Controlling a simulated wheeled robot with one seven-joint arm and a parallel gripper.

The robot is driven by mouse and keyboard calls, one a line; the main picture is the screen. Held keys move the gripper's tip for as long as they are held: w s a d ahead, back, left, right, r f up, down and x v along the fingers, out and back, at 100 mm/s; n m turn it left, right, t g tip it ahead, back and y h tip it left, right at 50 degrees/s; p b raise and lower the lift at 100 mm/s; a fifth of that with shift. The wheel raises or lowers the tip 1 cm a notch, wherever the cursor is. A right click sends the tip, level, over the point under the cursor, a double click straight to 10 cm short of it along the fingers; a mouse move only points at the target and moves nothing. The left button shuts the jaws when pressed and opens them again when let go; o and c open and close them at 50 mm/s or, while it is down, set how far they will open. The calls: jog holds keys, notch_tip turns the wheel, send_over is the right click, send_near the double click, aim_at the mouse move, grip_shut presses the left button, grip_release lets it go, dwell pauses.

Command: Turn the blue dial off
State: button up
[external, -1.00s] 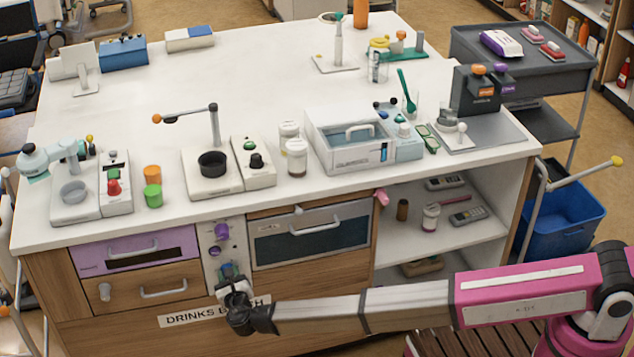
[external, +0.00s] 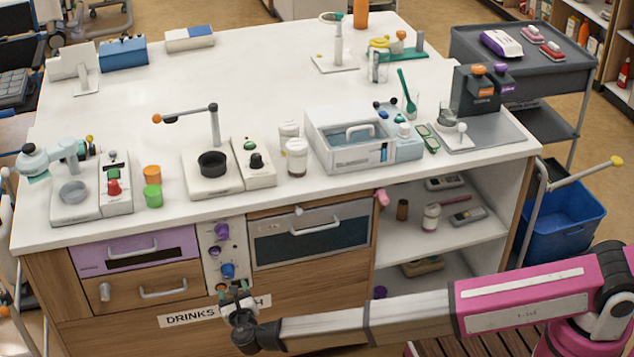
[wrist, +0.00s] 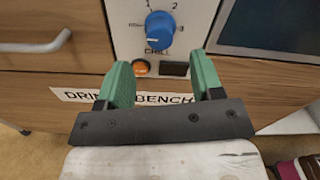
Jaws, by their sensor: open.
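The blue dial (external: 228,270) is on the narrow white control panel between the drawers and the oven-like front. In the wrist view the blue dial (wrist: 160,29) has a white pointer mark and printed numbers 1 and 2 above it, with "CHILL" below. The pointer's exact setting is hard to read. My gripper (external: 237,292) is just below and in front of the dial. In the wrist view its green fingers (wrist: 161,80) are apart, with nothing between them, and do not touch the dial.
An orange indicator (wrist: 142,70) and a dark switch (wrist: 174,69) sit under the dial. A purple knob (external: 221,231) is higher on the panel. A drawer handle (external: 163,289) is at left, an oven handle (external: 314,228) at right. A "DRINKS BENCH" sign (external: 190,316) is below.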

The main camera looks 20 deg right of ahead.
jog(key=shift+s, duration=2.25)
jog(key=w+d+r+m+g+h, duration=0.2)
jog(key=w+d+m, duration=0.15)
jog(key=d, duration=1.15)
jog(key=w+d+r+m+g+h, duration=0.1)
jog(key=w+d+m+g+h, duration=0.3)
jog(key=d, duration=1.1)
jog(key=d+r+m+g+h, duration=0.15)
jog(key=d+m, duration=0.45)
jog(key=d, duration=0.9)
jog(key=d+f+m+g+y, duration=0.2)
jog(key=d+m, duration=0.6)
jog(key=d, duration=0.4)
jog(key=d+f+m+g+y, duration=0.3)
jog(key=d+m, duration=0.6)
jog(key=d, duration=0.3)
jog(key=d+f+m+g+y, duration=0.2)
jog(key=d+f+m+g, duration=0.3)
jog(key=d+m, duration=0.3)
jog(key=shift+s+d, duration=0.15)
jog(key=shift+d, duration=1.85)
jog(key=shift+m+g+y, duration=0.25)
